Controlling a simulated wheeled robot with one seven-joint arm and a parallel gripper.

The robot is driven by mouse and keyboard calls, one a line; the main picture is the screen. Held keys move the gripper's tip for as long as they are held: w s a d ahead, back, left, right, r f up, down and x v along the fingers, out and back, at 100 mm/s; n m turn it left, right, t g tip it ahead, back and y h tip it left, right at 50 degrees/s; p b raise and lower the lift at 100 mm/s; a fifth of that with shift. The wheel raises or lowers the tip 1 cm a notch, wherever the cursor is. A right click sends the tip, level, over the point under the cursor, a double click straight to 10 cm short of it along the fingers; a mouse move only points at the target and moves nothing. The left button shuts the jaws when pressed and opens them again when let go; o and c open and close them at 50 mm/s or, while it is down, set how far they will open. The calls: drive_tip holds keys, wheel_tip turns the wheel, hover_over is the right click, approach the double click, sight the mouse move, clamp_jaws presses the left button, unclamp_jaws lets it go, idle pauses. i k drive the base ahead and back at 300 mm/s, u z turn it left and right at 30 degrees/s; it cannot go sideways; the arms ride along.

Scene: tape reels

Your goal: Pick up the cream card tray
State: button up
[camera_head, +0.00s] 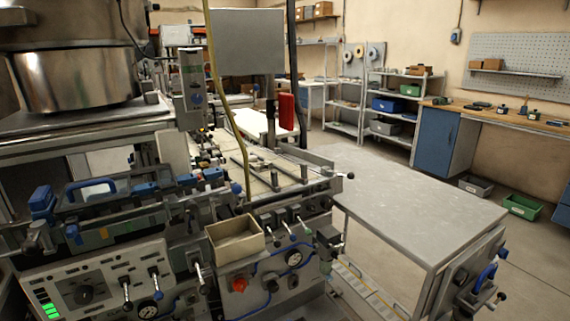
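The cream card tray (215,243) is a small open box that sits on the front ledge of the machine, near the lower middle of the head view. It looks upright, and its inside shows no clear contents. It stands just above a panel with a red knob and a gauge. My gripper is not in this view, so its state and its distance from the tray are not shown.
Levers (284,229) with black knobs stand close to the right of the tray. A blue-handled part (92,187) is to its left. A yellow hose (222,95) hangs behind it. A grey table (400,197) at the right is bare.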

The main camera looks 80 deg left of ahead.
sight(258, 166)
drive_tip(key=i, duration=1.55)
drive_tip(key=u, duration=3.6)
drive_tip(key=i, duration=1.7)
drive_tip(key=z, duration=0.05)
